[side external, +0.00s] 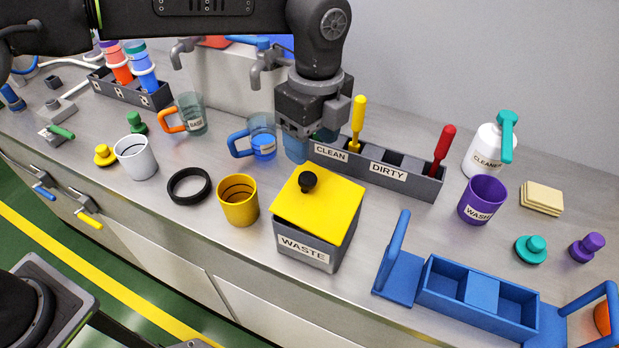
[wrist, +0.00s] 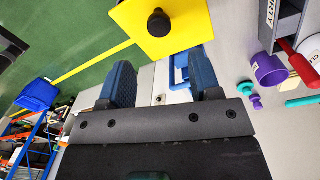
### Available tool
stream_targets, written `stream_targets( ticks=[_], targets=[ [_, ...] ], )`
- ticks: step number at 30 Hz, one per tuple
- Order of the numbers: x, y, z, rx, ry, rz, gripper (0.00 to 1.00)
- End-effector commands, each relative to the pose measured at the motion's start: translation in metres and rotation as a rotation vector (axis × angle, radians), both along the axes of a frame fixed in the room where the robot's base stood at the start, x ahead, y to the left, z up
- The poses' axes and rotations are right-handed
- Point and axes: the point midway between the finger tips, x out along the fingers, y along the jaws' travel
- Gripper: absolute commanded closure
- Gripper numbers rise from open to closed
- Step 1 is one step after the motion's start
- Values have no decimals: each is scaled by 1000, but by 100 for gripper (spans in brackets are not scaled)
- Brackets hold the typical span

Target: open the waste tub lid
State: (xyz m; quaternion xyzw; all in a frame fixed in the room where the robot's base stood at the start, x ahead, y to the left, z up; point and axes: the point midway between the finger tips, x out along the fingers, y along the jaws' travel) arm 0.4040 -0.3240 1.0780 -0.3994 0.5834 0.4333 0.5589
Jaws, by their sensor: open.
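The waste tub (side external: 303,248) is a grey box labelled WASTE near the front edge of the counter. Its yellow lid (side external: 335,208) lies over the top and has a round black knob (side external: 308,181). In the wrist view the yellow lid (wrist: 190,30) and black knob (wrist: 159,22) show beyond my fingertips. My gripper (side external: 310,150) is open, with blue fingers pointing down, behind the tub and apart from the lid. In the wrist view nothing sits between the fingers (wrist: 163,75). The tub's inside is hidden by the lid.
A CLEAN/DIRTY rack (side external: 415,185) with yellow and red-handled tools stands close behind the tub. A yellow cup (side external: 238,202) is at its left, a blue caddy (side external: 478,295) at its right. A blue-handled glass mug (side external: 262,140) is near my gripper.

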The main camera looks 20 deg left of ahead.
Motion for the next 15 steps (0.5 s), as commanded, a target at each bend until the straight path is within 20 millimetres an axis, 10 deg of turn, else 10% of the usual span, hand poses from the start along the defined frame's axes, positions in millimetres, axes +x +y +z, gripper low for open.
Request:
stream_targets(
  ticks=[15],
  targets=[
    [-5,2,-85,0,0,2,42]
  ],
)
